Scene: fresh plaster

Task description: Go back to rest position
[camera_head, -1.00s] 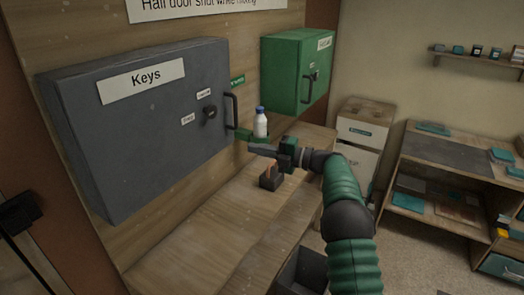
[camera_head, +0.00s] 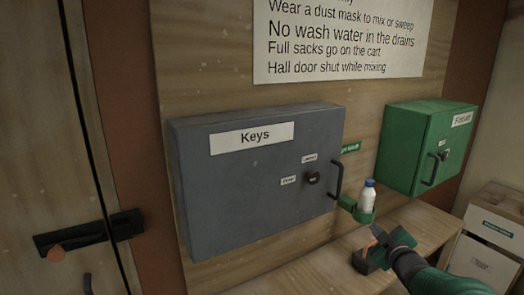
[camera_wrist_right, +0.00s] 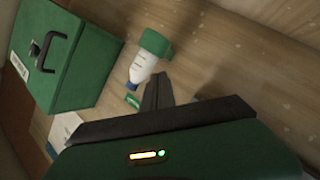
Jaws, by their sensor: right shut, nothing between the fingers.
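My right gripper (camera_head: 376,231) is at the lower right of the head view, with its green arm coming in from the bottom right corner. Its dark fingers (camera_wrist_right: 158,92) are closed together and empty in the right wrist view. It is just below a white bottle (camera_head: 366,199) with a blue cap, which stands in a small green holder (camera_head: 347,203) on the wall board. The bottle also shows in the right wrist view (camera_wrist_right: 143,66), apart from the fingers. My left gripper is in neither view.
A grey key cabinet (camera_head: 250,200), its door shut, hangs left of the bottle. A green cabinet (camera_head: 405,150) hangs to the right. A door latch (camera_head: 90,233) is at far left.

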